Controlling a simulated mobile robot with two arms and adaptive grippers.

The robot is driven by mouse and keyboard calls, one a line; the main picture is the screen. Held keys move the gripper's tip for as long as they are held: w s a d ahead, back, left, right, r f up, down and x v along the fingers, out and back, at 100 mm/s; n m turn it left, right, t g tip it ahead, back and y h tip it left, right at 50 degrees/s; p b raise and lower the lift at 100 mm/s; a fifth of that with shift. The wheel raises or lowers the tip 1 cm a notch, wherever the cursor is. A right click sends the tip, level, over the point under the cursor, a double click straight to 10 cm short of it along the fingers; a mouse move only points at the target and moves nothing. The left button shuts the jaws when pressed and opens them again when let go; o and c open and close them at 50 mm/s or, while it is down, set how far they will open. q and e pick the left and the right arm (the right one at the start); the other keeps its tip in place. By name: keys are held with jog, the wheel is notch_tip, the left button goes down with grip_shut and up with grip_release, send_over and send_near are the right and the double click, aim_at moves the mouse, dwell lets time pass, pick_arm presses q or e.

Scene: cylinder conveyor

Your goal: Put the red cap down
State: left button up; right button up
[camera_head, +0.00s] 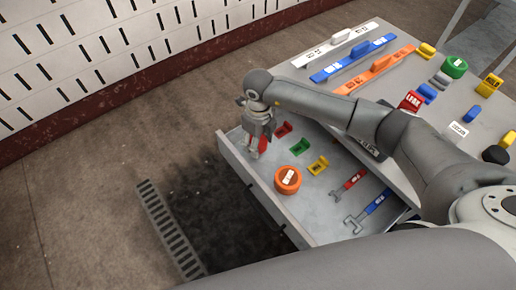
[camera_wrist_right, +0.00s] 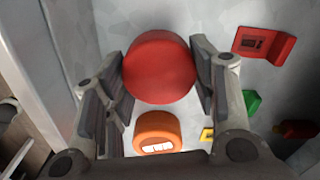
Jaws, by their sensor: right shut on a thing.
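The red cap (camera_wrist_right: 160,67) is a round red piece between the two fingers of my right gripper (camera_wrist_right: 163,85) in the right wrist view. The fingers are shut on its sides. In the head view my right gripper (camera_head: 257,143) is over the far left part of the open drawer (camera_head: 325,213), and a sliver of the red cap (camera_head: 263,144) shows beside the fingers. I cannot tell whether the cap touches the drawer floor. My left gripper is not in view.
Red (camera_head: 283,129), green (camera_head: 300,146) and yellow (camera_head: 318,165) pieces and two wrenches (camera_head: 367,211) lie further along. The tabletop (camera_head: 445,105) above holds coloured bars and several small parts.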

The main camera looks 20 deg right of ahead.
jog(key=shift+w+f+b, duration=0.1)
jog(key=shift+f+b, duration=0.65)
jog(key=shift+f, duration=0.9)
jog(key=shift+f, duration=0.2)
jog(key=o, duration=0.9)
jog(key=shift+c, duration=0.2)
jog(key=shift+r, duration=0.1)
notch_tip(320, 180, up, 12)
jog(key=p, duration=0.8)
jog(key=shift+r, duration=0.1)
